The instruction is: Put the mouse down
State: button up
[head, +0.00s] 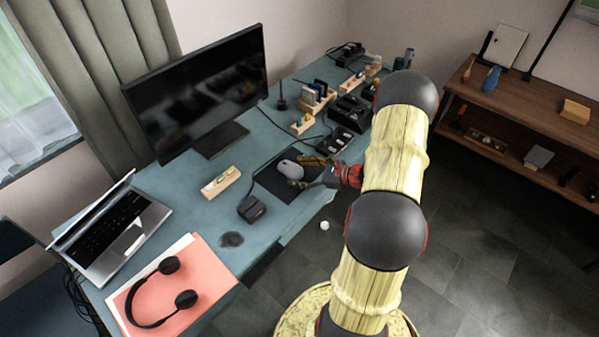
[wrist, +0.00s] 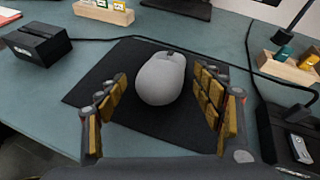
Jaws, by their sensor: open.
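The grey mouse (head: 289,169) rests on a black mouse pad (head: 268,183) on the blue-green desk. In the wrist view the mouse (wrist: 161,79) sits on the pad (wrist: 82,92), between and slightly beyond my gripper's fingers. My gripper (wrist: 160,100) is open, with a gap between each finger and the mouse. In the head view my gripper (head: 308,172) is low over the pad at the desk's right side, and my arm hides part of the desk edge.
A black box (head: 251,208) stands left of the pad, near a wooden holder (head: 221,183). A monitor (head: 200,90), laptop (head: 115,232) and headphones (head: 160,293) are also on the desk. Several small items and cables crowd the far end. A wooden shelf (head: 520,110) stands right.

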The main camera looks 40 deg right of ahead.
jog(key=p+v, duration=0.3)
jog(key=v, duration=0.9)
jog(key=w+a+r+n+g+y, duration=0.15)
jog(key=a+r+n+g, duration=0.25)
jog(key=a+r+n, duration=0.55)
jog(key=w+a+r+n+g+y, duration=0.15)
jog(key=a+r+n+g, duration=0.35)
jog(key=a, duration=0.8)
jog(key=s+a+r+n+t+h, duration=0.1)
jog(key=s+a+r+n+h, duration=0.6)
jog(key=s+a+r+n, duration=0.4)
jog(key=a+r+n, duration=0.3)
jog(key=r+n, duration=0.1)
jog(key=shift+s+r+n+t+h, duration=0.2)
jog(key=shift+s+n+t+h, duration=0.1)
jog(key=shift+s+n+t, duration=0.1)
jog(key=shift+w, duration=0.1)
